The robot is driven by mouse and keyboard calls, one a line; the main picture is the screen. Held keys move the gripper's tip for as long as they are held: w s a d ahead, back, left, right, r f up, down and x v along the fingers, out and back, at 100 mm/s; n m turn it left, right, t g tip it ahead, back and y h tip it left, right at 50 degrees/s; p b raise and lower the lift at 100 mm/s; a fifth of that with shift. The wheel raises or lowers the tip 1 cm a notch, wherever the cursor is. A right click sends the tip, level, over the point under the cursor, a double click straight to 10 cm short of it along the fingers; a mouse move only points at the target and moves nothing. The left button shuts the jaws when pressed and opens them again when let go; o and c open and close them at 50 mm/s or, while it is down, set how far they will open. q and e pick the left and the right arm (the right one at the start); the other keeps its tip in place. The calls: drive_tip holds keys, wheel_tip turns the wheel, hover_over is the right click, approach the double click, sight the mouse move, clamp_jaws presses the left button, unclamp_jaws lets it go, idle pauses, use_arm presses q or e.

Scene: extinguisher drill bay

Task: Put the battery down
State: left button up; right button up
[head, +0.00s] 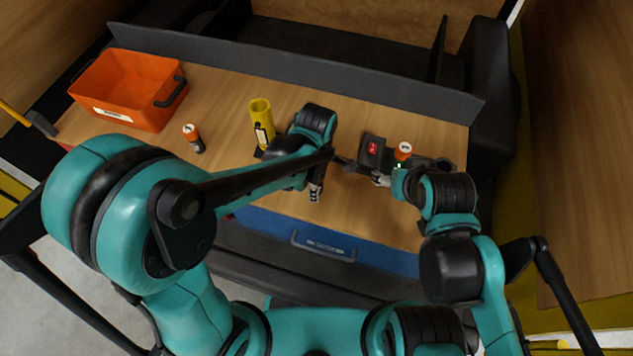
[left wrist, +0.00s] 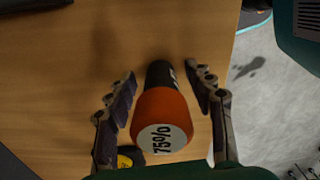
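A battery (left wrist: 160,110) with an orange top marked 75% and a dark lower body stands between the fingers of my left gripper (left wrist: 161,72) in the left wrist view. The fingers are open, with a gap on each side of it. Its base appears to be on the wooden table near the front edge; exact contact is hard to see. In the head view my left arm hides most of this spot. A second orange-topped battery (head: 193,137) stands at the left of the table, and another (head: 403,151) is behind my right gripper (head: 380,180), whose fingers are too small to read.
An orange bin (head: 100,97) stands at the back left. A low grey wall (head: 300,68) runs along the back. A blue drawer front (head: 315,238) is below the table.

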use_arm(q)
drive_tip(key=shift+r+p, duration=0.25)
drive_tip(key=shift+p, duration=0.05)
wheel_tip(320, 180, up, 12)
drive_tip(key=p, duration=0.3)
drive_tip(key=s+a+r+m+t, duration=0.2)
drive_tip(key=a+m+t, duration=0.1)
drive_tip(key=a+m, duration=0.5)
drive_tip(key=s+a+r+m+t, duration=0.2)
drive_tip(key=s+a+m+t, duration=0.1)
drive_tip(key=a+m, duration=0.5)
drive_tip(key=shift+a+t, duration=0.6)
drive_tip(key=shift+a, duration=0.4)
use_arm(e)
wheel_tip(320, 180, up, 4)
drive_tip(key=shift+f, duration=0.2)
wheel_tip(320, 180, down, 10)
drive_tip(key=b, duration=0.9)
drive_tip(key=shift+r+b, duration=0.1)
drive_tip(key=shift+b, duration=0.3)
use_arm(q)
wheel_tip(320, 180, down, 9)
drive_tip(key=shift+f, duration=0.2)
use_arm(e)
drive_tip(key=shift+r, duration=0.25)
